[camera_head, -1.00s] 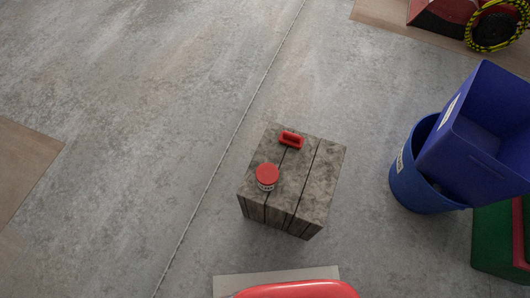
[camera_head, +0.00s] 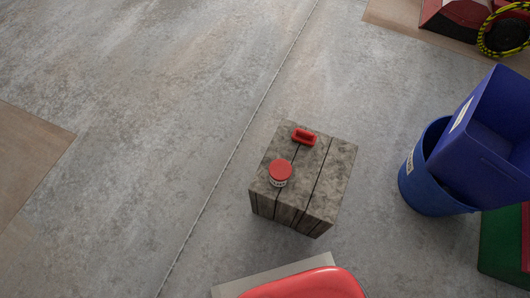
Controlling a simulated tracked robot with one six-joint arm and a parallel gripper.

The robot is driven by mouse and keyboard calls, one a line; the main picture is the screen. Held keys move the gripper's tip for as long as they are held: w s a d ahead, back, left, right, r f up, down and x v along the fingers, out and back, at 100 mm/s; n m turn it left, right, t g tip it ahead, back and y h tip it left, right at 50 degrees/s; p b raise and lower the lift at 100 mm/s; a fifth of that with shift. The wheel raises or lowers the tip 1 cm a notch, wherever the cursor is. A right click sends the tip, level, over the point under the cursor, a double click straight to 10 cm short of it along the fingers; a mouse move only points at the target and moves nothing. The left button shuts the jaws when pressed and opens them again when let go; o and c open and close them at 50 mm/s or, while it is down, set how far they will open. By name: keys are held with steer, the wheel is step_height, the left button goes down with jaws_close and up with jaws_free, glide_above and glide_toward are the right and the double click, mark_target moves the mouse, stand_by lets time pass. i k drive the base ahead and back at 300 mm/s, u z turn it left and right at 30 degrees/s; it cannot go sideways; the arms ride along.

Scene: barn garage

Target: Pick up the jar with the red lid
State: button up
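The jar with the red lid (camera_head: 280,172) stands upright on top of a weathered wooden crate (camera_head: 324,190), near the crate's left side. Its red lid faces up and a pale label shows below it. A small red object (camera_head: 304,137) lies on the crate top behind the jar, near the far edge. My gripper is not in view.
A blue bin (camera_head: 432,190) with a blue box (camera_head: 485,135) tilted in it stands to the right. A green and red object (camera_head: 505,245) is at the right edge. A red rounded shape (camera_head: 310,285) shows at the bottom. Open concrete floor lies left and beyond.

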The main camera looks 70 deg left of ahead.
mark_target(280, 171)
steer(key=u, duration=2.9)
steer(key=k, duration=0.6)
steer(key=z, duration=0.3)
steer(key=i, duration=0.45)
steer(key=u, duration=0.05)
